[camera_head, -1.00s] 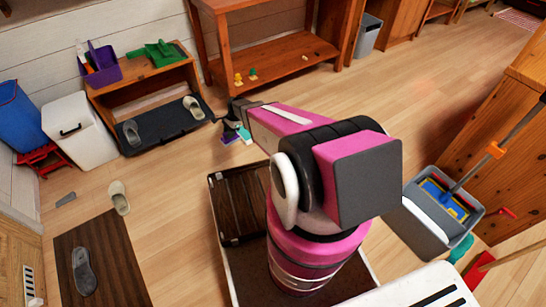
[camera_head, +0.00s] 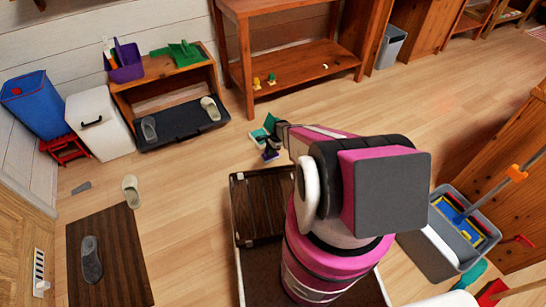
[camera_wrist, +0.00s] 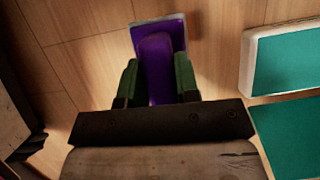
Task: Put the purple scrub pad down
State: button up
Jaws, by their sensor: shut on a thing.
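The purple scrub pad (camera_wrist: 172,24) is between the two dark green fingers of my gripper (camera_wrist: 158,78) in the wrist view. The gripper is shut on its raised purple middle part. In the head view the pad (camera_head: 270,155) is small and dark, at my gripper (camera_head: 274,146), low over the floor beyond my arm. I cannot tell whether the pad touches the floor. My gripper hides part of it.
A teal item (camera_head: 261,133) lies just left of my gripper; teal pieces (camera_wrist: 288,62) show at right in the wrist view. A dark slatted tray (camera_head: 262,200) is nearer me. A wooden shelf (camera_head: 296,88) stands behind. Bare floor lies to the right.

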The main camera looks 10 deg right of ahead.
jog(key=shift+w+d+f, duration=0.1)
jog(key=shift+d+f, duration=0.6)
jog(key=shift+d, duration=0.2)
jog(key=shift+f, duration=1.85)
jog(key=shift+f, duration=0.1)
jog(key=o, duration=0.8)
jog(key=shift+o, duration=0.2)
jog(key=v, duration=1.2)
jog(key=s+a+r+n+h, duration=0.1)
jog(key=s+r+n, duration=0.3)
jog(key=r, duration=0.9)
jog(key=s+a+r+n+t+h, duration=0.1)
jog(key=s+r+n, duration=0.4)
jog(key=s+r, duration=0.6)
jog(key=s+a+r+n+h, duration=0.2)
jog(key=s+r+n, duration=0.3)
jog(key=r, duration=1.1)
jog(key=s, duration=0.2)
jog(key=shift+s, duration=0.3)
